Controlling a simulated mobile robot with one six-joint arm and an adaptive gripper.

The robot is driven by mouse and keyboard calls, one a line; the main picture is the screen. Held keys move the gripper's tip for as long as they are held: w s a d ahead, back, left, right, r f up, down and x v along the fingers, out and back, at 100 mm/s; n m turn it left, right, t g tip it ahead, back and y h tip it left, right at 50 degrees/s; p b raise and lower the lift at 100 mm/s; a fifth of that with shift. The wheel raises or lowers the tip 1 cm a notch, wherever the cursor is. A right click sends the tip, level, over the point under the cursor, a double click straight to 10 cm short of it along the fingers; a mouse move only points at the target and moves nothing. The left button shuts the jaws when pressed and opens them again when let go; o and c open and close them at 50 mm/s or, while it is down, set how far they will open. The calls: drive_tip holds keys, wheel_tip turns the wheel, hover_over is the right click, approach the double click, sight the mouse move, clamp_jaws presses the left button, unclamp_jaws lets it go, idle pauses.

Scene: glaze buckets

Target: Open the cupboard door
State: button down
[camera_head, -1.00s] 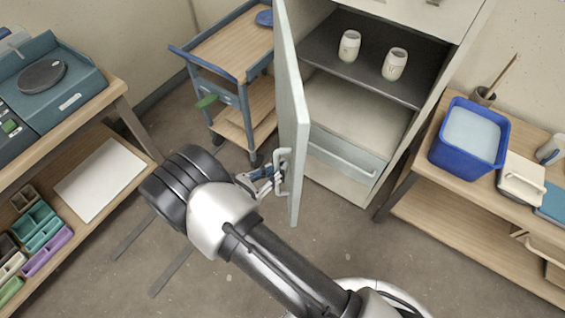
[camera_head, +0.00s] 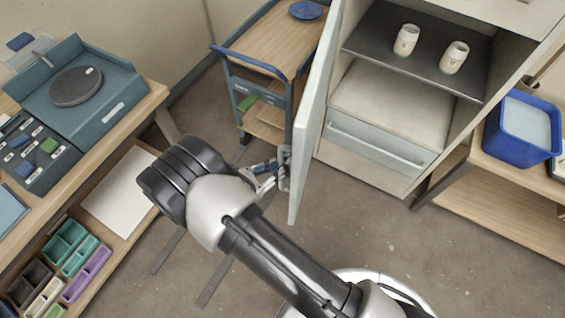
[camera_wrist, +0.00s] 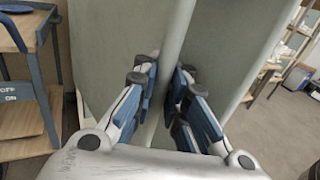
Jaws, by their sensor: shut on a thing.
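The cupboard door (camera_head: 315,115) is a pale grey-green panel. It stands swung open at the left side of the cupboard, seen nearly edge-on in the head view. My gripper (camera_head: 279,172) is at the lower outer part of the door, shut on the door handle (camera_head: 286,160). In the wrist view my gripper (camera_wrist: 171,95) has its blue-padded fingers on both sides of the upright handle bar (camera_wrist: 180,35), in front of the door face (camera_wrist: 115,50). The cupboard's dark shelf (camera_head: 385,50) and lower drawer (camera_head: 375,148) are exposed.
Two white cups (camera_head: 406,40) stand on the shelf. A blue trolley (camera_head: 265,45) stands close behind the door on the left. A bench with a wheel unit (camera_head: 76,86) is at left. A blue bucket (camera_head: 523,128) stands on the right bench. Floor in front is clear.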

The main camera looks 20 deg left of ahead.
drive_tip(key=shift+s+a+f, duration=0.15)
drive_tip(key=shift+s+f, duration=0.05)
drive_tip(key=c, duration=2.2)
unclamp_jaws()
drive_tip(key=o, duration=0.3)
drive_tip(key=shift+s+a+r, duration=0.1)
drive_tip(key=shift+s+r, duration=0.05)
drive_tip(key=shift+s, duration=0.1)
drive_tip(key=o, duration=0.3)
drive_tip(key=shift+w, duration=0.2)
drive_tip(key=v, duration=1.2)
drive_tip(key=shift+r, duration=0.1)
